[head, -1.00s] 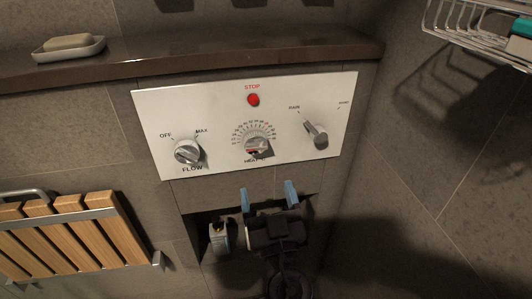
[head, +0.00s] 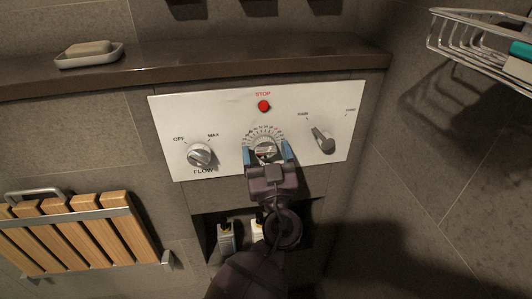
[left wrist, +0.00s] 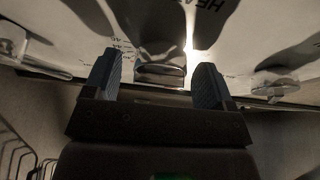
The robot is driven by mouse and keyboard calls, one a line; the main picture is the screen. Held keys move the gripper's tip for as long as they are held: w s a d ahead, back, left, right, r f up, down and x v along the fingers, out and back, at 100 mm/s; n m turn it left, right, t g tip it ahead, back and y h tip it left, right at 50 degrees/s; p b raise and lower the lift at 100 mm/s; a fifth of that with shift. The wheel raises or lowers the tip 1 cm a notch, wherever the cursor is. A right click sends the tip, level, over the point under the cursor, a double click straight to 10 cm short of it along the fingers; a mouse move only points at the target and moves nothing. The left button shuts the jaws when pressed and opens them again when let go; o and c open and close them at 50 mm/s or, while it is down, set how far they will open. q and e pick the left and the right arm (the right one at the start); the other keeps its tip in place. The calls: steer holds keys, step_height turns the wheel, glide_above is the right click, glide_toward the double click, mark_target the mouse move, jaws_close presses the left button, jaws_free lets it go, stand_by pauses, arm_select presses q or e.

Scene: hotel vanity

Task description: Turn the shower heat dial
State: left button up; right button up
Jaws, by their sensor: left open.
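The heat dial (head: 264,149) is a round silver knob with a graduated scale above it, in the middle of the white shower panel (head: 225,100). My left gripper (head: 266,152) is open, with one blue fingertip on each side of the dial in the head view. In the left wrist view the dial (left wrist: 160,72) lies between and beyond the two fingers of the left gripper (left wrist: 155,85). I cannot tell whether the fingers touch it. The lower part of the dial and its label are hidden by the gripper in the head view. My right gripper is not in view.
The flow knob (head: 200,154) is left of the dial, the rain selector (head: 322,140) right, and the red stop button (head: 264,106) above. A dark ledge (head: 200,69) holds a soap dish (head: 90,61). Bottles (head: 226,237) stand in a niche below. A slatted wooden seat (head: 85,232) is left.

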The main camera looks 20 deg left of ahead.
arm_select(q)
steer(key=shift+c, duration=0.2)
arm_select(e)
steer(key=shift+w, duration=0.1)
arm_select(q)
steer(key=c, duration=0.9)
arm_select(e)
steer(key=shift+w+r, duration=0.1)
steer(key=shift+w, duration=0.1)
